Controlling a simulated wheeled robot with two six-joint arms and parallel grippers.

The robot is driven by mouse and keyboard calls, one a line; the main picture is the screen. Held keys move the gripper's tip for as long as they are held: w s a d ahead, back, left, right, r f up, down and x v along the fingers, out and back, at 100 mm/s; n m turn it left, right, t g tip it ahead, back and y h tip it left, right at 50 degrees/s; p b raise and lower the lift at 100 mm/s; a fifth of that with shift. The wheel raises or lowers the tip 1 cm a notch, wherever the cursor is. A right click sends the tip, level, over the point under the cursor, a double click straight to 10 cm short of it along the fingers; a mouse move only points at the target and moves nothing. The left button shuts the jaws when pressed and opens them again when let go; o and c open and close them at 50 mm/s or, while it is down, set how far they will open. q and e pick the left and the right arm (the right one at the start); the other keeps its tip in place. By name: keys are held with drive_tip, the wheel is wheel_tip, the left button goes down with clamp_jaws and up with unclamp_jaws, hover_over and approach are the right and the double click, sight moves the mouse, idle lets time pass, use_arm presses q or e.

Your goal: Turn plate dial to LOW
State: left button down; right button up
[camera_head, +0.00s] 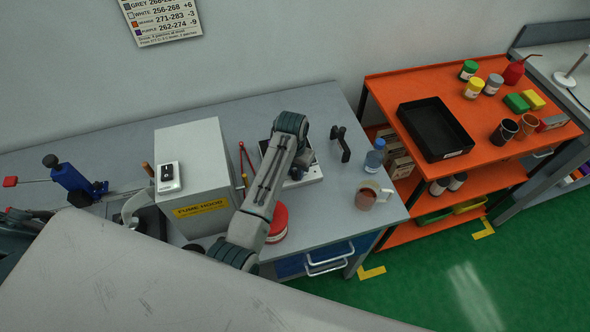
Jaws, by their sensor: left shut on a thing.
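The hot plate (313,178), a pale flat box with a dark top, sits on the grey bench, largely covered by my left arm. My left arm reaches over it from the lower middle and bends down at its far end. My left gripper (297,172) is low at the near side of the plate, mostly hidden by the arm, and is shut on what appears to be the plate dial. The dial, its markings and its setting are hidden. My right gripper is not in view.
A fume hood box (195,165) stands left of the plate. A red round container (278,222) is beside my forearm. A black stand (341,143), a blue bottle (375,156) and a mug (367,197) stand to the right. An orange cart (400,86) is beyond.

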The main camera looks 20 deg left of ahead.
use_arm(q)
drive_tip(key=shift+m, duration=0.4)
drive_tip(key=c, duration=1.2)
unclamp_jaws()
drive_tip(key=shift+r, duration=0.1)
drive_tip(key=shift+c, duration=0.2)
